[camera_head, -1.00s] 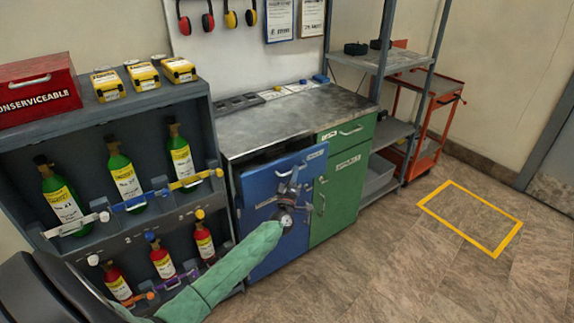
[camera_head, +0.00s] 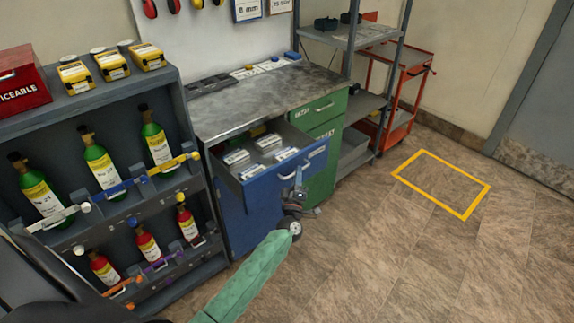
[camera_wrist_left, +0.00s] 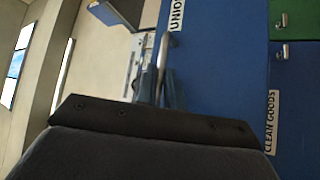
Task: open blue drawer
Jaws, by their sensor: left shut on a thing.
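The blue drawer (camera_head: 262,188) under the grey worktop is pulled out, and several white packs (camera_head: 268,143) show inside it. My left gripper (camera_head: 298,184) is at the drawer's front, shut on its handle. In the left wrist view the metal handle (camera_wrist_left: 163,62) stands off the blue drawer front beside a white label (camera_wrist_left: 176,14). The fingertips are partly hidden there behind the gripper's dark body. A blue cupboard door (camera_head: 240,222) is below the drawer. My right gripper is not in view.
A dark rack (camera_head: 110,185) of green and red bottles stands close on the left. Green drawers (camera_head: 318,128) adjoin on the right. A shelf unit (camera_head: 362,100) and an orange trolley (camera_head: 402,120) stand farther right. The floor in front is clear around a yellow outlined square (camera_head: 440,154).

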